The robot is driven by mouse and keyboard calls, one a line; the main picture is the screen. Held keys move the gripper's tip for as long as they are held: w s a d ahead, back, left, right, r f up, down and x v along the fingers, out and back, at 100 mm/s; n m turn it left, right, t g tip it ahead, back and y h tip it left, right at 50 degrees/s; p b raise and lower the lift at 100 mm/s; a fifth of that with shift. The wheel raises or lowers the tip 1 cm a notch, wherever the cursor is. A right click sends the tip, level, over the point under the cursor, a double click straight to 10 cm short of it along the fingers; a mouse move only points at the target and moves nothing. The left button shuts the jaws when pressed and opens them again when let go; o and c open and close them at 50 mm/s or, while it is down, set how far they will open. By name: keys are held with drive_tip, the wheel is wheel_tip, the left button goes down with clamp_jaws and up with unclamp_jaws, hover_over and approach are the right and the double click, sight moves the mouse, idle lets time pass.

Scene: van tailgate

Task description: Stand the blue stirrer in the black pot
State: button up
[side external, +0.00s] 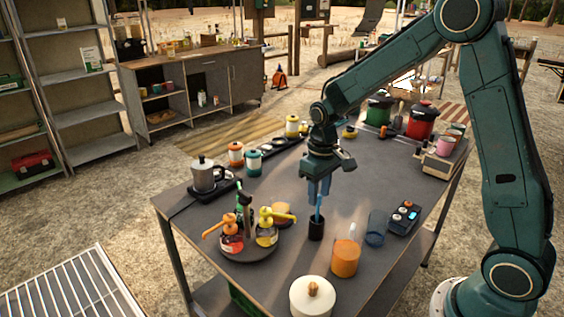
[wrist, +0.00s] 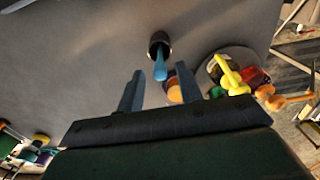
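The blue stirrer (side external: 319,206) stands nearly upright in the small black pot (side external: 316,229) near the middle of the table. In the wrist view, the stirrer (wrist: 160,68) rises out of the mouth of the pot (wrist: 159,43), and its lower end is hidden inside. My gripper (side external: 318,194) is above the pot, pointing down. In the wrist view, the fingers of my gripper (wrist: 159,70) are spread apart, with the stirrer's upper end showing between them and a gap on each side.
A round tray (side external: 256,254) with orange and yellow pump bottles stands left of the pot. An orange-filled glass (side external: 345,260), a blue glass (side external: 376,230) and a button box (side external: 404,218) stand to its right. A white lidded pot (side external: 312,298) is in front.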

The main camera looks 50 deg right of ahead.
wheel_tip(320, 180, up, 7)
drive_tip(key=shift+f, duration=0.15)
drive_tip(key=shift+r, duration=0.2)
drive_tip(key=shift+s+r, duration=0.1)
idle(0.5)
drive_tip(key=shift+s+a+r, duration=0.1)
drive_tip(key=shift+s+r, duration=0.05)
drive_tip(key=shift+r, duration=0.05)
drive_tip(key=s+a+r+t, duration=0.2)
drive_tip(key=s+r, duration=0.2)
drive_tip(key=s, duration=0.7)
drive_tip(key=s+a+r+t, duration=0.2)
drive_tip(key=s+r, duration=0.3)
drive_tip(key=s, duration=0.6)
drive_tip(key=shift+a+t, duration=0.15)
drive_tip(key=shift+t, duration=0.65)
drive_tip(key=shift+r, duration=0.1)
